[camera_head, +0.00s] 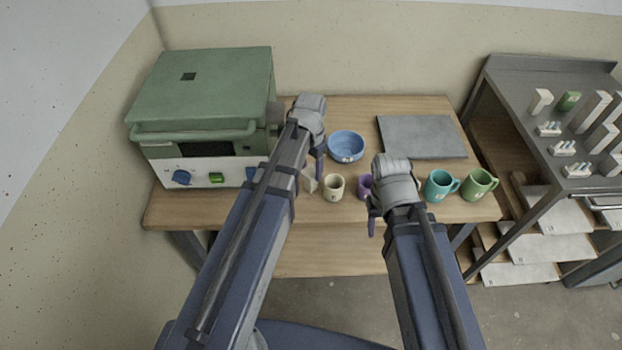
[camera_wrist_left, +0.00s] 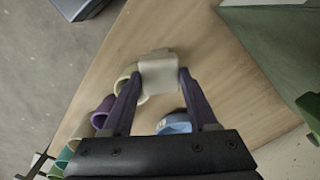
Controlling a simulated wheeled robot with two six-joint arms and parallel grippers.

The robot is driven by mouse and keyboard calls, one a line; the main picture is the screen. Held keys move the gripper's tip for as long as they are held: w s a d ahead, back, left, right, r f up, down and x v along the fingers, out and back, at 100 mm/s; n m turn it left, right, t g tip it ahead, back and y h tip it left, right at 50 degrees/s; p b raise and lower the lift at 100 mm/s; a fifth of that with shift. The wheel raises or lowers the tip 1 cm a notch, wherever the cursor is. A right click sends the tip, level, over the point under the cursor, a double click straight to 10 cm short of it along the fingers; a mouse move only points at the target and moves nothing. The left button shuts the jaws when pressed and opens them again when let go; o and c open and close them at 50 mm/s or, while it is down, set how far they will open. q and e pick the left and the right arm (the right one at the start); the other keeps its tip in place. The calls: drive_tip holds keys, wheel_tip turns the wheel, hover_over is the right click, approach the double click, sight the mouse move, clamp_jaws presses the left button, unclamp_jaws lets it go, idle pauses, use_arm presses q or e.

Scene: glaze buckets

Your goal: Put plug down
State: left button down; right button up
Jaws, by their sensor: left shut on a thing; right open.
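My left gripper (camera_head: 318,168) is over the front middle of the wooden table, beside the kiln. In the left wrist view its fingers (camera_wrist_left: 160,86) are shut on a pale cream plug (camera_wrist_left: 157,65). In the head view the plug (camera_head: 309,183) shows only in part beside my left arm. I cannot tell whether it touches the table (camera_head: 335,222). My right gripper (camera_head: 374,215) is open near the table's front edge, between the purple mug and the teal mug.
A cream mug (camera_head: 333,188) stands just right of the plug. A purple mug (camera_head: 365,187), partly hidden, a teal mug (camera_head: 440,185) and a green mug (camera_head: 480,185) follow. A blue bowl (camera_head: 346,146) and grey slab (camera_head: 420,137) lie behind. The green kiln (camera_head: 203,88) fills the left.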

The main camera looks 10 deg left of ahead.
use_arm(q)
drive_tip(key=shift+f+b, duration=1.8)
drive_tip(key=shift+f, duration=0.05)
drive_tip(key=shift+f, duration=0.15)
drive_tip(key=shift+c, duration=0.9)
unclamp_jaws()
wheel_tip(320, 180, up, 12)
drive_tip(key=p, duration=1.2)
drive_tip(key=shift+r, duration=0.25)
drive_tip(key=s+d+n, duration=0.1)
drive_tip(key=s+d, duration=0.4)
drive_tip(key=s, duration=0.2)
drive_tip(key=s+d+n+y, duration=0.1)
drive_tip(key=s+d, duration=0.3)
drive_tip(key=s, duration=0.3)
drive_tip(key=shift+s+d, duration=0.3)
drive_tip(key=shift+d, duration=0.1)
